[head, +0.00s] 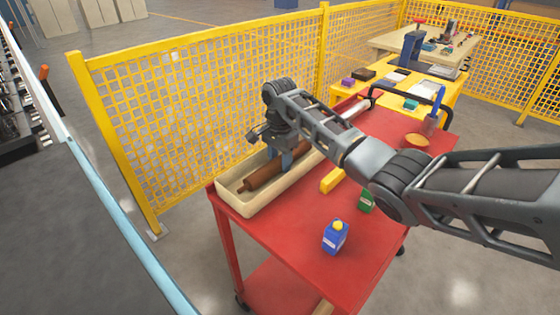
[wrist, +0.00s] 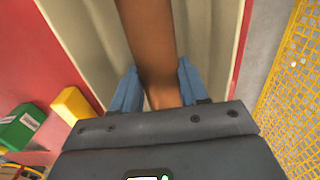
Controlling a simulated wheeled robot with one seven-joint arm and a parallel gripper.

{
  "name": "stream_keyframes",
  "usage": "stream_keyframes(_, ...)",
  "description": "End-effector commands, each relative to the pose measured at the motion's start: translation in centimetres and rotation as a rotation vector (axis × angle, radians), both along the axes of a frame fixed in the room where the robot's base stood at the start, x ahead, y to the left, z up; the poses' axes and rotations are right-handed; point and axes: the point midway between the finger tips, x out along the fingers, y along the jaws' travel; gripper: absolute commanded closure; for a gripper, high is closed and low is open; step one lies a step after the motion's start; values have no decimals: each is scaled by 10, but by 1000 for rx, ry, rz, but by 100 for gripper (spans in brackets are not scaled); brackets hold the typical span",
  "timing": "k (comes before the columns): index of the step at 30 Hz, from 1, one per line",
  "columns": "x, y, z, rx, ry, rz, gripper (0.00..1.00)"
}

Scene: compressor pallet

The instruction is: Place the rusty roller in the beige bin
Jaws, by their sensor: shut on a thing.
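The rusty roller (head: 264,174) is a brown cylinder with a thin end, lying lengthwise within the beige bin (head: 253,206). The long, shallow bin stands at the left end of the red cart top. My gripper (head: 288,160) reaches down into the bin and is shut on the roller. In the wrist view my gripper (wrist: 158,92) has a blue finger on each side of the roller (wrist: 148,40), between the walls of the bin (wrist: 232,45). Whether the roller touches the bin floor I cannot tell.
A yellow mesh fence (head: 200,120) stands close behind the bin. The cart's front area is mostly clear.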

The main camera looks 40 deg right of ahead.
Motion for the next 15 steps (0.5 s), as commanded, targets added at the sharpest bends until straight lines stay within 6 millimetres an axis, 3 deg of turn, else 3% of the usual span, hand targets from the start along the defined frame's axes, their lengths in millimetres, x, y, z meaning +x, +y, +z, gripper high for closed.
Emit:
stream_keyframes(14, 0, 0, -9, 0, -2, -1, 100)
stream_keyframes(15, 0, 0, -10, 0, -1, -1, 54)
